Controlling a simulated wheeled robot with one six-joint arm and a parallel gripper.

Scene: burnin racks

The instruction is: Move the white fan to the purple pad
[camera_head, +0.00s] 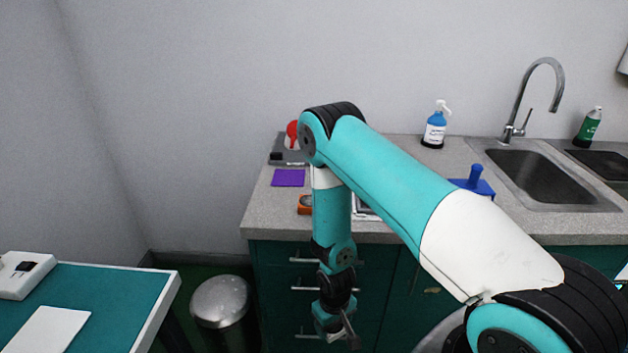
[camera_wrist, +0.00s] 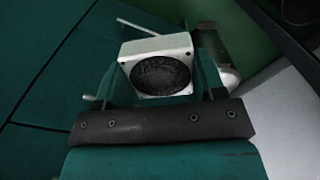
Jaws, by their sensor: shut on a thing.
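The white fan (camera_wrist: 160,50), a square white frame with a dark round middle, sits between the fingers of my gripper (camera_head: 344,334) in the wrist view. My gripper is shut on it. In the head view my gripper hangs low in front of the dark green drawers, below the counter top, and the fan cannot be made out there. The purple pad (camera_head: 288,178) lies flat on the left part of the grey counter, up and to the left of my gripper. Its top looks bare.
On the counter (camera_head: 275,212) near the pad are a grey device (camera_head: 287,157) with a red part and an orange item (camera_head: 304,204) partly behind my arm. A metal bin (camera_head: 219,300) stands left.

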